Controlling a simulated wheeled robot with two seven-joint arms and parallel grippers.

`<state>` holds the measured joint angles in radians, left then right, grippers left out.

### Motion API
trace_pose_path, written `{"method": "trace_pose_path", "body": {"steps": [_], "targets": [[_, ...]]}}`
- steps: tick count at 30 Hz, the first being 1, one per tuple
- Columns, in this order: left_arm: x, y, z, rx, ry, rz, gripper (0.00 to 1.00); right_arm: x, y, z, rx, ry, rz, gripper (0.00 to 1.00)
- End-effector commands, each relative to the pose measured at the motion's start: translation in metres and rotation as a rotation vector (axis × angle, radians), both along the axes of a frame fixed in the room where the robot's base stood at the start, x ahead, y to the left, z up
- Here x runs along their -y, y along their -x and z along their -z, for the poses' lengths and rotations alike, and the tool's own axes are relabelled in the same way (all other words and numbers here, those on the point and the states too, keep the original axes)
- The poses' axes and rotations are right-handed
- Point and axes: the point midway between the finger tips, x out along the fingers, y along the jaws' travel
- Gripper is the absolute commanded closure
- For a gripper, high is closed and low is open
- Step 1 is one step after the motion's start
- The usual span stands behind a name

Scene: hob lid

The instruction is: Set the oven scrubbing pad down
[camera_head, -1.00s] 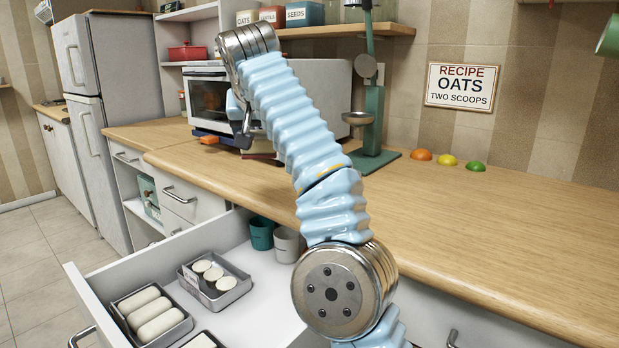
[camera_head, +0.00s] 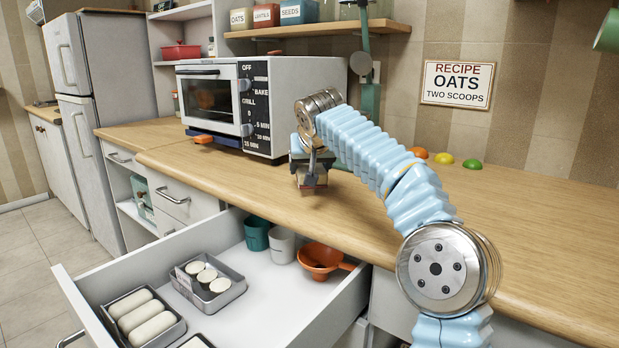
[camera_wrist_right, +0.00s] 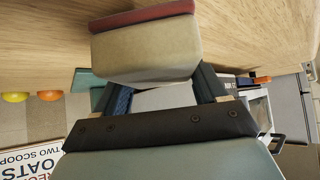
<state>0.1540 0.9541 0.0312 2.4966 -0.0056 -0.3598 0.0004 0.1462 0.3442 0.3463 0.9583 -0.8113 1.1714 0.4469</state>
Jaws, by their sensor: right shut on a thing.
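The scrubbing pad (camera_wrist_right: 145,55) is a beige block with a dark red layer along one face. It fills the space between the fingers of my right gripper (camera_wrist_right: 158,88) in the wrist view. In the head view my right gripper (camera_head: 312,168) points down near the front edge of the wooden counter (camera_head: 230,182), right of the oven, with the pad (camera_head: 313,186) small below it. The pad appears held above the counter; the exact gap is unclear. The white oven (camera_head: 297,110) stands on the counter with its door shut. My left gripper is not in view.
An open drawer (camera_head: 280,325) below holds cups, an orange scoop-like bowl (camera_head: 320,258) and trays of white pieces. Coloured domes (camera_head: 445,158) and a green stand (camera_head: 371,98) are at the back. The counter at right is clear beyond my arm.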

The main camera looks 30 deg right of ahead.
Motion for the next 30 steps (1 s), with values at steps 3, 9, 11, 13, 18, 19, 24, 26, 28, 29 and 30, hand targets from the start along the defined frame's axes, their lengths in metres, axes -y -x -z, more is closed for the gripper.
{"method": "trace_pose_path", "body": {"steps": [3,9,11,13,18,19,24,26,28,29,30], "targets": [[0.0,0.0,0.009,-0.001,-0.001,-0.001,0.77,-0.001,0.001,0.02,-0.002,0.001,-0.001,0.62],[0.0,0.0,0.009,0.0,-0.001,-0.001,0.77,-0.001,0.0,0.023,0.0,-0.001,-0.001,0.62],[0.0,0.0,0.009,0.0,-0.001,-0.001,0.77,-0.001,0.0,0.023,0.0,0.0,-0.001,0.62],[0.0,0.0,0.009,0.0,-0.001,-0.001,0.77,-0.001,0.0,0.023,0.0,0.0,-0.001,0.26],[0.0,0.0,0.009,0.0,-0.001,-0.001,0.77,-0.001,0.0,0.023,-0.001,0.0,-0.001,0.03],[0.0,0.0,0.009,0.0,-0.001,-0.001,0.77,-0.001,0.0,0.023,-0.001,0.0,-0.001,0.03],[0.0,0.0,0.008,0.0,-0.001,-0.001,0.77,-0.001,0.0,0.023,-0.001,0.0,-0.001,0.03],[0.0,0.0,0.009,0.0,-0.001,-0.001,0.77,-0.002,0.001,0.022,0.0,0.0,-0.001,0.03],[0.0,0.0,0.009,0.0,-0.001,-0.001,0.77,-0.003,0.003,0.019,0.001,0.0,-0.002,0.03],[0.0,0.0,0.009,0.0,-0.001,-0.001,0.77,-0.004,0.005,0.017,0.001,0.0,-0.002,0.03],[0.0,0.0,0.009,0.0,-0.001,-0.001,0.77,-0.006,0.009,0.012,0.002,0.0,-0.002,0.03]]}}
